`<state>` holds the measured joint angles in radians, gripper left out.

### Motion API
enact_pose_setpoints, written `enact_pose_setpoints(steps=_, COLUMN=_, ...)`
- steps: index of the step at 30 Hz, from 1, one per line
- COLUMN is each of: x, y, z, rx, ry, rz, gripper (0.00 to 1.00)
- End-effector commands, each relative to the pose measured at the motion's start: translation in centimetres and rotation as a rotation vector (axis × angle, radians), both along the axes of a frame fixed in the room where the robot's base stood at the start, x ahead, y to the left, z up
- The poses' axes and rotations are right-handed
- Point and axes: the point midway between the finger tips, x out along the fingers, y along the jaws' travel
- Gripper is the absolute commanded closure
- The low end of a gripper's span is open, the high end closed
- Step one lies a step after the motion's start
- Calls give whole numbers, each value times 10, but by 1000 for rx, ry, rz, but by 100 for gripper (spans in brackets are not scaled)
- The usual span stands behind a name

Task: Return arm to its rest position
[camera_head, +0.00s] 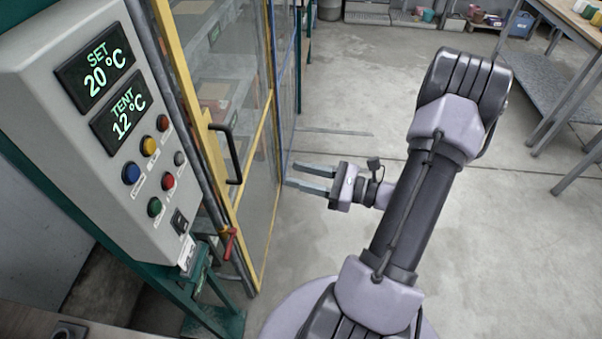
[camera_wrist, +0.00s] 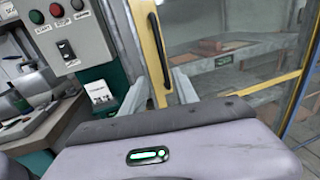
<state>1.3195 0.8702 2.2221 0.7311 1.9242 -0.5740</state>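My gripper (camera_head: 308,179) is in the middle of the head view, its two grey fingers pointing left toward the yellow-framed glass door. The fingers stand apart with nothing between them. The fingertips look close to the door's frame in the picture; the exact gap cannot be told. In the wrist view the two fingers (camera_wrist: 155,98) show at left and right beyond the wrist body, with the door between and behind them. My arm is bent, reaching up the picture and folding back down to the wrist.
A control box (camera_head: 95,110) with two green displays and several buttons stands at left. The glass door (camera_head: 262,170) has a black handle (camera_head: 228,153) and appears shut. A red valve lever (camera_head: 230,243) sits below. A workbench (camera_head: 578,30) is at upper right. Open concrete floor (camera_head: 510,240) lies right.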

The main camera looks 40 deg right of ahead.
Motion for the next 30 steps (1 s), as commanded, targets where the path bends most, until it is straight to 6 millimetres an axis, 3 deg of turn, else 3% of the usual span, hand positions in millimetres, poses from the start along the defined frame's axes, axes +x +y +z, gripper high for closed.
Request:
enact_pose_setpoints(steps=8, x=2, y=5, z=3, rx=-15, ry=3, rz=22, gripper=64)
enact_pose_setpoints(steps=11, x=11, y=43, z=22, rx=-122, ry=22, rz=187, gripper=64)
enact_pose_setpoints(steps=14, x=10, y=122, z=51, rx=-380, ry=59, rz=525, gripper=64)
enact_pose_setpoints(steps=15, x=1, y=153, z=59, rx=-512, ry=68, rz=670, gripper=64)
enact_pose_setpoints(steps=18, x=-30, y=209, z=73, rx=-889, ry=59, rz=979, gripper=64)
enact_pose_setpoints(steps=21, x=-58, y=237, z=88, rx=-1321, ry=-21, rz=1183, gripper=64)
enact_pose_setpoints(steps=24, x=-70, y=247, z=109, rx=-1711, ry=-164, rz=1241, gripper=64)
enact_pose_setpoints(steps=27, x=-74, y=253, z=131, rx=-1978, ry=-308, rz=1207, gripper=64)
enact_pose_setpoints(steps=30, x=-74, y=256, z=145, rx=-2109, ry=-396, rz=1161, gripper=64)
